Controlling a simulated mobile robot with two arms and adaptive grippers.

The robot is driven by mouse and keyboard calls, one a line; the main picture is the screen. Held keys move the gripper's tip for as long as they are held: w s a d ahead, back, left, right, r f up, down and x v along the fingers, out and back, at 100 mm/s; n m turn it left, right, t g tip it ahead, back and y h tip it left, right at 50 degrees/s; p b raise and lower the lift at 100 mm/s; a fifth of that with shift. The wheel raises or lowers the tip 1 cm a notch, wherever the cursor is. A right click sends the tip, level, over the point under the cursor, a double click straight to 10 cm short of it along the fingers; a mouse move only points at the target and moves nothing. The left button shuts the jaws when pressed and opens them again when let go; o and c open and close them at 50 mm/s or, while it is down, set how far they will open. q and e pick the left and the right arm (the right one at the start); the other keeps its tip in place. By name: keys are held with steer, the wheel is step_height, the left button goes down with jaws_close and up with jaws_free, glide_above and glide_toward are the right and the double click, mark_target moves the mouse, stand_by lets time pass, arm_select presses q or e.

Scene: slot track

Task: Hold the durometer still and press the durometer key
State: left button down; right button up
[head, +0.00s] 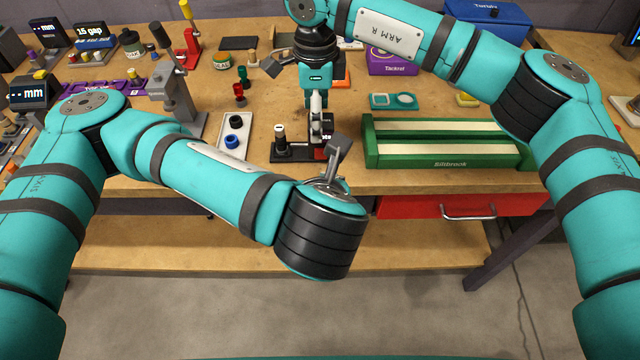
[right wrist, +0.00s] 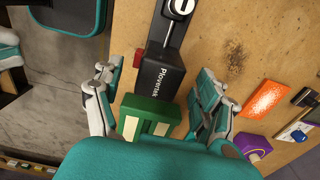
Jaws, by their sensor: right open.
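The durometer looks to be the black device (head: 296,151) on the bench, with a long base, a small post at its left end and a box at its right end. The right wrist view shows the box (right wrist: 161,80) labelled Plovensk and a red key (right wrist: 138,58) at its side. My right gripper (head: 317,118) points down over the box end. Its open fingers (right wrist: 156,95) stand on either side, with nothing gripped. My left wrist (head: 320,235) hangs in front of the bench edge; the left fingers are hidden.
A green track (head: 445,160) lies close on the right; its end (right wrist: 148,118) is between my right fingers in the wrist view. A white tray (head: 236,137) with small parts and a grey stand (head: 172,90) are on the left.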

steer(key=shift+r, duration=0.1)
step_height(320, 180, up, 12)
stand_by(0.5)
